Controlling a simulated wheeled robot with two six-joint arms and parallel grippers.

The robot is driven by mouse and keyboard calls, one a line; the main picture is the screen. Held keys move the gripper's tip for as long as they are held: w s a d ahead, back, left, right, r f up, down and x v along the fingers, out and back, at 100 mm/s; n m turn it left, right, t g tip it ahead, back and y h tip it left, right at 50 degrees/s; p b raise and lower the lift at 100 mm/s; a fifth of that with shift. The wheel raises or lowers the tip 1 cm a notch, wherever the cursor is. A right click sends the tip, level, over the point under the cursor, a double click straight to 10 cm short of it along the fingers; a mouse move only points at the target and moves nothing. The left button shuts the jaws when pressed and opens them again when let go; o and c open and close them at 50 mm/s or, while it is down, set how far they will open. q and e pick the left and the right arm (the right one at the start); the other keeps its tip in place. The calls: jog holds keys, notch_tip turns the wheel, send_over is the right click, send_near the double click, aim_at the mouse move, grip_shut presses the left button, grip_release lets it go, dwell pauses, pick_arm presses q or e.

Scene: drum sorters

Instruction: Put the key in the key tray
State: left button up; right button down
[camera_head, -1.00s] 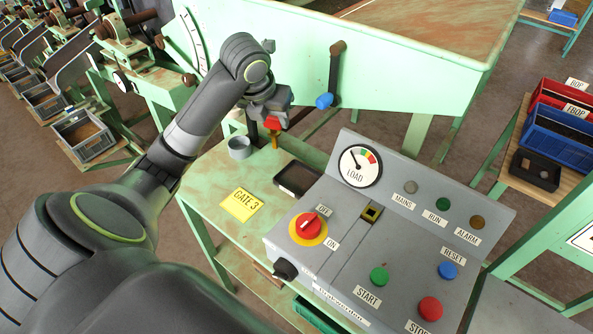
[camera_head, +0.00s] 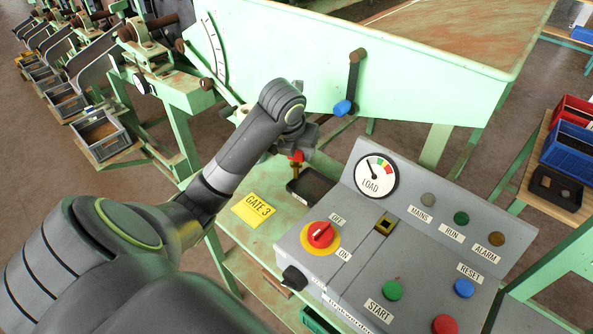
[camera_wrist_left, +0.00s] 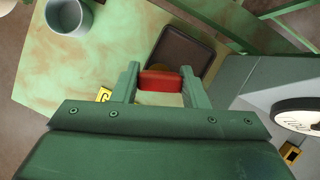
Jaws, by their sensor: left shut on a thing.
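The key has a red head and a brass-coloured shaft (camera_head: 296,168). My left gripper (camera_head: 298,152) is shut on the key's red head, with the shaft pointing down. In the left wrist view the red head of the key (camera_wrist_left: 160,81) sits between the two green fingers of the left gripper (camera_wrist_left: 160,76). The key tray (camera_head: 316,190) is a shallow dark tray on the green table. The key is over or beside its far left part, and the exact height is hard to tell. The tray (camera_wrist_left: 180,48) also shows just beyond the fingers in the wrist view. My right gripper is out of view.
A grey control panel (camera_head: 410,239) with a load gauge and buttons stands right of the tray. A yellow GATE 3 label (camera_head: 254,209) lies on the table to the left. A grey cup (camera_wrist_left: 69,16) stands on the table. A green hopper (camera_head: 400,85) rises behind.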

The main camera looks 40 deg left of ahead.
aim_at(295, 161)
pick_arm(q)
notch_tip(295, 161, down, 3)
jog(key=shift+r+b, duration=0.15)
jog(key=shift+b, duration=0.55)
jog(key=shift+f+p, duration=0.35)
jog(key=shift+f, duration=0.6)
jog(key=shift+f, duration=0.15)
jog(key=o, duration=1)
